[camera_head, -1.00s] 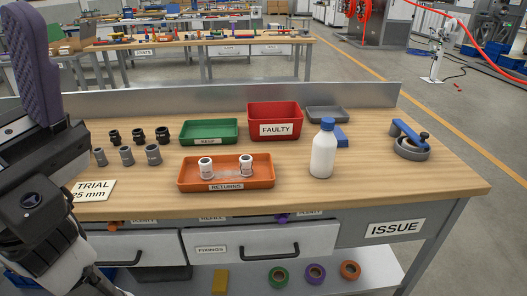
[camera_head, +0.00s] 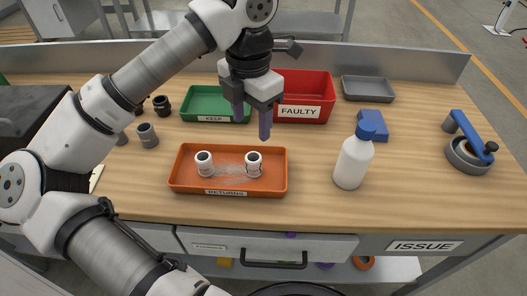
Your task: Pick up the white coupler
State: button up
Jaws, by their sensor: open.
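Two white couplers stand in the orange RETURNS tray (camera_head: 180,180). The left white coupler (camera_head: 205,164) and the right white coupler (camera_head: 254,165) each have a dark round opening on top, and dark marks show on the right one. A pale, translucent patch lies on the tray floor between them. My gripper (camera_head: 251,128) is open and empty, fingers pointing down. In the picture it is just above the tray's back edge, above the right coupler. It touches neither coupler.
Behind are the green KEEP tray (camera_head: 203,105), the red FAULTY bin (camera_head: 320,88) and a grey tray (camera_head: 368,89). A white bottle (camera_head: 352,163) stands right of the tray, near a blue block (camera_head: 373,125). Grey coupler (camera_head: 147,136) and black coupler (camera_head: 161,106) stand left.

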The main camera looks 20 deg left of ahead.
aim_at(253, 157)
notch_tip(253, 157, down, 8)
jog(key=shift+s+r+p, duration=0.1)
jog(key=shift+p, duration=0.35)
jog(key=shift+w+f+p, duration=0.2)
jog(key=shift+f+p, duration=0.3)
jog(key=shift+f, duration=0.85)
jog(key=shift+w+f+p, duration=0.15)
jog(key=shift+f+p, duration=0.3)
jog(key=shift+f, duration=0.9)
jog(key=shift+c, duration=0.5)
jog(key=c, duration=1)
